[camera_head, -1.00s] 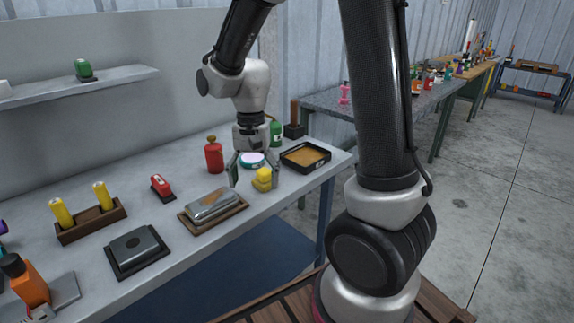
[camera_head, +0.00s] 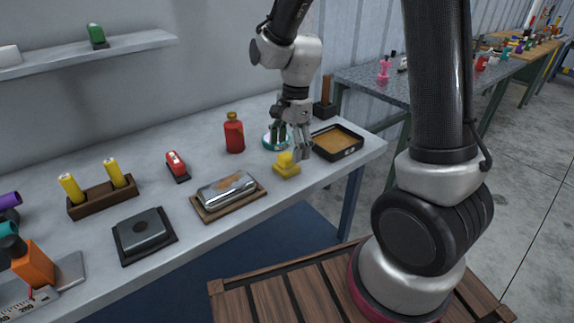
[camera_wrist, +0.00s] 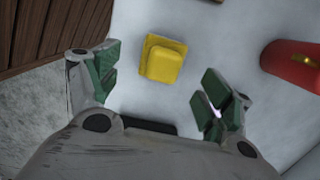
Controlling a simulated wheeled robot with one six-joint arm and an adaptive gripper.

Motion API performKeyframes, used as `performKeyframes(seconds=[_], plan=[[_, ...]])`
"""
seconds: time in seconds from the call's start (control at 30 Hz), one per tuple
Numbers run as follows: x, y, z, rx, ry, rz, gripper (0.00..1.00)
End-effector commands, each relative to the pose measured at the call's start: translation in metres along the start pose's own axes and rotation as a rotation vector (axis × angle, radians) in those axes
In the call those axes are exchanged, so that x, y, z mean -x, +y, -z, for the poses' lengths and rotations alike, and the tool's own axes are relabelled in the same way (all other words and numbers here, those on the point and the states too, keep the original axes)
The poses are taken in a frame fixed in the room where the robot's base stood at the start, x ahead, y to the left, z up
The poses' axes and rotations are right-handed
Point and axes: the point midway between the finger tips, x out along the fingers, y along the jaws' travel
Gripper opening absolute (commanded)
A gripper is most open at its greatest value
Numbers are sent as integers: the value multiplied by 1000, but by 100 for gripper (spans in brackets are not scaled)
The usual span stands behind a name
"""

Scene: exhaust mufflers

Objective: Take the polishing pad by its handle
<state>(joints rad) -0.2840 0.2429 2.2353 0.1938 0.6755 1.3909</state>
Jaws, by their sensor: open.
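The yellow polishing pad (camera_head: 287,168) lies on the grey workbench, with a raised yellow handle block on top. In the wrist view the pad (camera_wrist: 163,59) lies between and slightly beyond the green-padded fingers. My gripper (camera_head: 292,146) is open and empty above the bench, close to the pad in the head view. The wrist view shows the open gripper (camera_wrist: 163,90) with one finger left of the pad and the other to its lower right. Neither finger appears to touch it. The height gap is hard to tell.
A red bottle (camera_head: 234,133) stands left of my gripper, also at right in the wrist view (camera_wrist: 291,66). A black tray (camera_head: 353,151) with tan contents sits right of the pad. A silver muffler (camera_head: 226,188) on a brown board lies left. The bench's front edge is close.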

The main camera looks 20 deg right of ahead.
Motion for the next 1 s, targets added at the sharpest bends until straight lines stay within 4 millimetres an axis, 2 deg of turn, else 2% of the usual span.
performKeyframes(seconds=[0.3,0.6,0.63,0.9,1.0], plan=[[-47,-3,0,1,0,-4,80],[-54,-4,0,2,0,0,80],[-54,-4,0,2,0,0,79],[-54,-4,0,2,0,-1,31],[-54,-4,0,2,0,-1,31]])
